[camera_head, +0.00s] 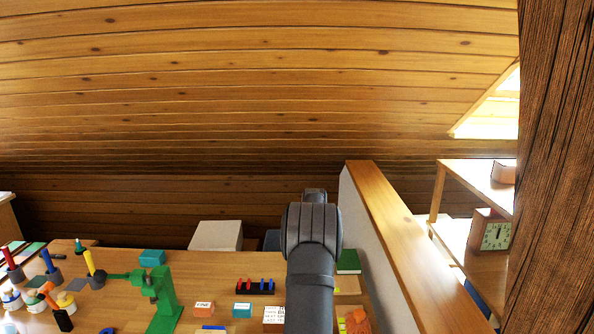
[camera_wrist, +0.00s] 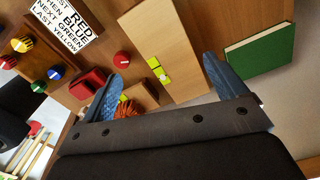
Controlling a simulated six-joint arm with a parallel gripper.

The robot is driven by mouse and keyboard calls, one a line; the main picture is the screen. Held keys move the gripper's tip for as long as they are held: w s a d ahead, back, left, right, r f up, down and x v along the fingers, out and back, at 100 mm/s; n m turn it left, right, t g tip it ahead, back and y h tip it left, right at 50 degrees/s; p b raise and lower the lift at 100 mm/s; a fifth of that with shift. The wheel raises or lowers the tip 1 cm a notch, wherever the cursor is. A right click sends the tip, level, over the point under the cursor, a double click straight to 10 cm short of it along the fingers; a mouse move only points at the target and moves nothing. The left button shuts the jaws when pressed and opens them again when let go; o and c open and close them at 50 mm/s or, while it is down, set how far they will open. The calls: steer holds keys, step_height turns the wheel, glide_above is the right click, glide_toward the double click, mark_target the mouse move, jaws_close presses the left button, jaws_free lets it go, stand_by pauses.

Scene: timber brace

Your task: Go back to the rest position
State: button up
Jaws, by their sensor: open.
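My gripper (camera_wrist: 164,72) shows in the wrist view with its two blue fingers spread wide apart. Nothing is held between them. Behind the gap lie a pale wooden board (camera_wrist: 165,40) and small yellow-green pieces (camera_wrist: 158,70). In the head view my dark arm rises over the bench at the lower middle, and the fingers cannot be made out there.
The wooden bench (camera_head: 215,271) carries a green clamp-like stand (camera_head: 166,298), a teal box (camera_head: 152,257), a row of coloured pegs (camera_head: 254,287) and a green book (camera_head: 348,262). A wood-topped partition (camera_head: 393,240) stands right of my arm. A clock (camera_head: 495,236) sits on shelves beyond.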

steer(key=a+f, duration=0.1)
steer(key=w+f, duration=0.1)
steer(key=shift+w+a+f, duration=0.1)
steer(key=shift+a+f, duration=0.2)
steer(key=shift+a, duration=0.05)
steer(key=shift+f, duration=0.75)
